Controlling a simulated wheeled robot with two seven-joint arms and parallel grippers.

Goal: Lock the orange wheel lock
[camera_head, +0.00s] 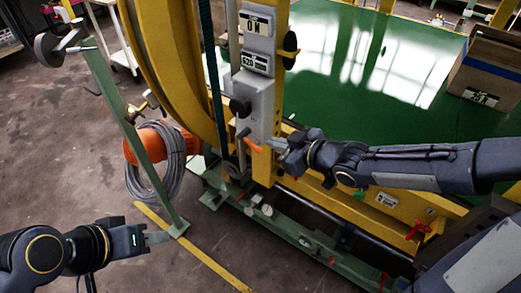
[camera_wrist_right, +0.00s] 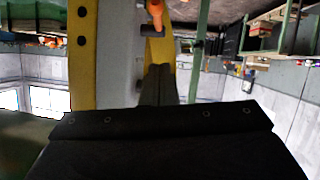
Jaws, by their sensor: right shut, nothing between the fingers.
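The orange lock handle (camera_head: 250,143) sticks out from the lower part of the grey control box (camera_head: 254,100) on the yellow post. Its orange part also shows at the top of the right wrist view (camera_wrist_right: 155,12). My right gripper (camera_head: 277,145) is shut and empty, just right of the handle; I cannot tell whether they touch. In the right wrist view, its dark fingers (camera_wrist_right: 158,85) point up towards the orange part. My left gripper (camera_head: 160,238) is low at the left, away from the lock; its finger opening is not clear.
A green upright bar (camera_head: 130,125) stands between my left gripper and the machine. A coiled grey hose (camera_head: 155,175) hangs beside an orange drum. A green base rail (camera_head: 270,225) with small fittings runs below the lock. A cardboard box (camera_head: 490,70) sits at upper right.

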